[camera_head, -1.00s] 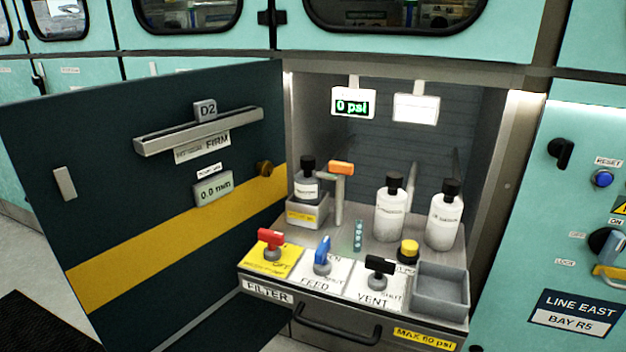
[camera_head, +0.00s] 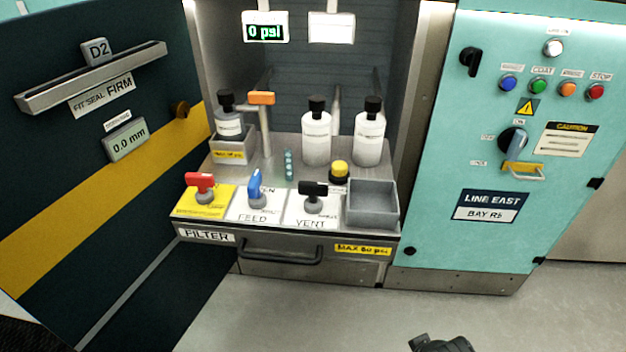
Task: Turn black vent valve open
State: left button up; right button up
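The black vent valve (camera_head: 314,189) stands on a white plate marked VENT, at the right of the row of valves on the shelf in the open bay. Its black handle lies roughly crosswise. Small print beside it is too blurred to read fully. A dark part of what looks like my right gripper (camera_head: 442,343) shows at the bottom edge, well below and to the right of the valve, touching nothing visible. Its fingers cannot be made out. My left gripper is out of view.
The red valve (camera_head: 200,182) and blue valve (camera_head: 256,183) stand left of the vent valve. A yellow-topped knob (camera_head: 339,170) and grey bin (camera_head: 372,203) are close on its right. Bottles stand behind. The open door (camera_head: 60,190) blocks the left; the floor in front is clear.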

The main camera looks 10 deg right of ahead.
aim_at(312, 189)
jog(key=k+l+z, duration=0.1)
jog(key=l+z, duration=0.15)
jog(key=l, duration=0.65)
jog(key=l+z, duration=0.3)
jog(key=l, duration=0.55)
jog(key=k, duration=0.05)
